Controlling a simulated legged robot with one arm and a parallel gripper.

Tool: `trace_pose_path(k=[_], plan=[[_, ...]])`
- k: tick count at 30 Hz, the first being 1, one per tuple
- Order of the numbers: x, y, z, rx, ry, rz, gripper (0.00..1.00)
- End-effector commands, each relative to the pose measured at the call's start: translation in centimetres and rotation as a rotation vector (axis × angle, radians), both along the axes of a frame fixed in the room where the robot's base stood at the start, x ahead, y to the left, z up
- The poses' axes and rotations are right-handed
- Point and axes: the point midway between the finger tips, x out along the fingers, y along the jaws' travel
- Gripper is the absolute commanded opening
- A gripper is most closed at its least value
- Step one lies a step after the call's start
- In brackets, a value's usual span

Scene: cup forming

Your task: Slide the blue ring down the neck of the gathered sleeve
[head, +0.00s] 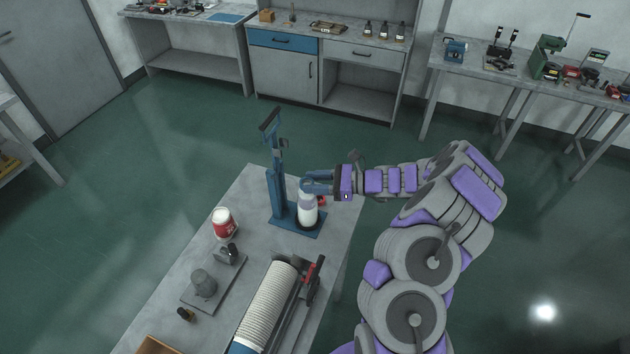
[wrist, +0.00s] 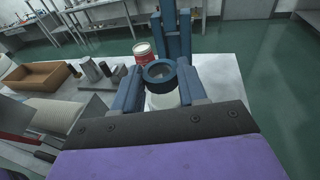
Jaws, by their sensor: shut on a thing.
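The blue ring (wrist: 160,70) shows in the wrist view as a dark blue collar with a grey top in its opening. It lies between the two blue fingers of my gripper (wrist: 159,84), which is shut on it. The white sleeve (head: 307,212) stands upright on the blue base of a press-like stand (head: 276,195). Its pale side also shows just below the ring in the wrist view (wrist: 164,101). In the head view my gripper (head: 309,186) is at the sleeve's top and hides the ring and neck. I cannot tell how far down the neck the ring sits.
A red and white can (head: 222,223) stands left of the stand. A plate with grey cylinders (head: 203,284), a ribbed white roll (head: 268,305) and a brown tray (head: 160,346) lie nearer on the table. The stand's column rises close behind my gripper.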

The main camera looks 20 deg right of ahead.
Motion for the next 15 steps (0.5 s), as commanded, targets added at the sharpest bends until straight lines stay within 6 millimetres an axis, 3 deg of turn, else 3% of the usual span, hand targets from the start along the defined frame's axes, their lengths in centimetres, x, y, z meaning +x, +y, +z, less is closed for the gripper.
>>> trace_pose_path(k=[15], plan=[[0.0,0.0,-1.3,0.0,0.001,0.0,0.14]])
